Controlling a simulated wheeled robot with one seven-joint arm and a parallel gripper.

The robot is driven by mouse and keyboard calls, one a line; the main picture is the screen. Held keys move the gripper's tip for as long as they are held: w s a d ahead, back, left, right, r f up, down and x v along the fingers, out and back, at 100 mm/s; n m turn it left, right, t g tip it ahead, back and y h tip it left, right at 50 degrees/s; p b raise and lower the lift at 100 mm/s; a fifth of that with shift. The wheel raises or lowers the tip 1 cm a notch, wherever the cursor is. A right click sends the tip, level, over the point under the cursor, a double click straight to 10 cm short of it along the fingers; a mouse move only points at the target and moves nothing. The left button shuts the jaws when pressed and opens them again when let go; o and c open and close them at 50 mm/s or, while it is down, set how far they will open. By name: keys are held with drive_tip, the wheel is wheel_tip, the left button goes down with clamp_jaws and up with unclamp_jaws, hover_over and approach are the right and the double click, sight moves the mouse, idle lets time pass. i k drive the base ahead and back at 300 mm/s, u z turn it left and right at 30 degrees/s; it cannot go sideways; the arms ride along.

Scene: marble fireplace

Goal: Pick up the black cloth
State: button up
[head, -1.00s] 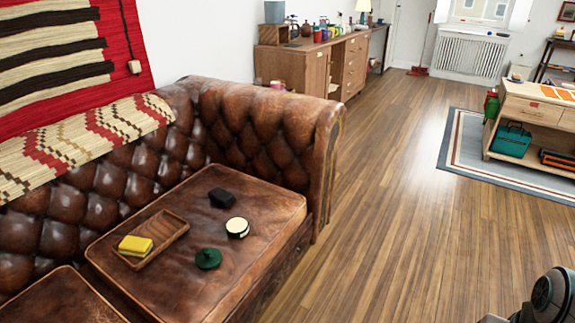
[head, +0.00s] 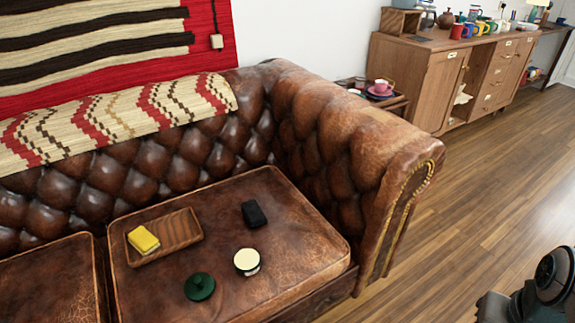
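A small black item (head: 254,214), which looks like the folded black cloth, lies on the brown leather seat cushion (head: 310,262) of the sofa. It sits right of a wooden tray and behind a round cream-topped tin. Only part of my arm shows at the lower right corner, beyond the sofa's front. My gripper's fingers cannot be made out, and nothing of mine touches the black item.
The wooden tray (head: 186,229) holds a yellow sponge-like block (head: 143,240). The cream-topped tin (head: 247,262) and a dark green round object (head: 199,287) lie nearer the front. The sofa armrest (head: 395,165) rises at the right. Wooden floor (head: 480,200) is clear beyond it.

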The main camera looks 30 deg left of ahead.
sight(255, 218)
drive_tip(key=u, duration=0.8)
drive_tip(key=i, duration=0.85)
drive_tip(key=u, duration=1.3)
drive_tip(key=i, duration=0.2)
